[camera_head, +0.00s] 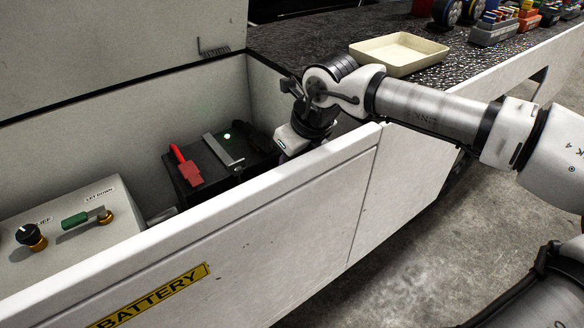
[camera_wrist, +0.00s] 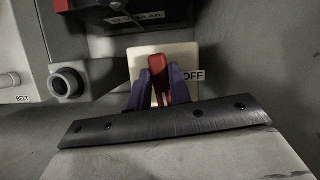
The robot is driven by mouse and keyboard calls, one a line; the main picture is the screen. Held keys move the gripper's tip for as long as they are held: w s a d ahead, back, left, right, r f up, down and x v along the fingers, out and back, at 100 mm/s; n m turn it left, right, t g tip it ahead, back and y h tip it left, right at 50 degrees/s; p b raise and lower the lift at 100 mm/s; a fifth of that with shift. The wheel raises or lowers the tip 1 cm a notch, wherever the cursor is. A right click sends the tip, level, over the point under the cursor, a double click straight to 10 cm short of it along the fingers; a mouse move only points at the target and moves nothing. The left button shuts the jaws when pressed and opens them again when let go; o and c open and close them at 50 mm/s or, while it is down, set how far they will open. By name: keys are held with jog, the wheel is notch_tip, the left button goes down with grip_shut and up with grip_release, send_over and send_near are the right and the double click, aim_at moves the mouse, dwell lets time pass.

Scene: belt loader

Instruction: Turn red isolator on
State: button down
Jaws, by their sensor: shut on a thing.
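In the wrist view, the red isolator handle (camera_wrist: 157,66) stands upright in the picture on a cream plate (camera_wrist: 190,55). An "OFF" label shows on the plate, right of the handle. My gripper (camera_wrist: 161,85) is shut on the red handle, one dark finger on each side. An "ON" label cannot be made out. In the head view, my gripper (camera_head: 298,138) reaches down inside the white compartment's right end. Its fingertips and the isolator are hidden there behind the front wall (camera_head: 230,215).
A black battery (camera_head: 215,180) with a red terminal cover (camera_head: 187,167) and a green light sits left of my gripper. A control box (camera_head: 75,225) with knobs stands further left. A cream tray (camera_head: 399,52) lies on the ledge. The wrist view shows a round fitting (camera_wrist: 66,83) near "BELT".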

jog(key=shift+f+m+h+b, duration=0.1)
jog(key=shift+m+h+b, duration=0.2)
jog(key=shift+m+b, duration=0.3)
jog(key=c, duration=1.3)
grip_release()
jog(key=shift+r, duration=0.2)
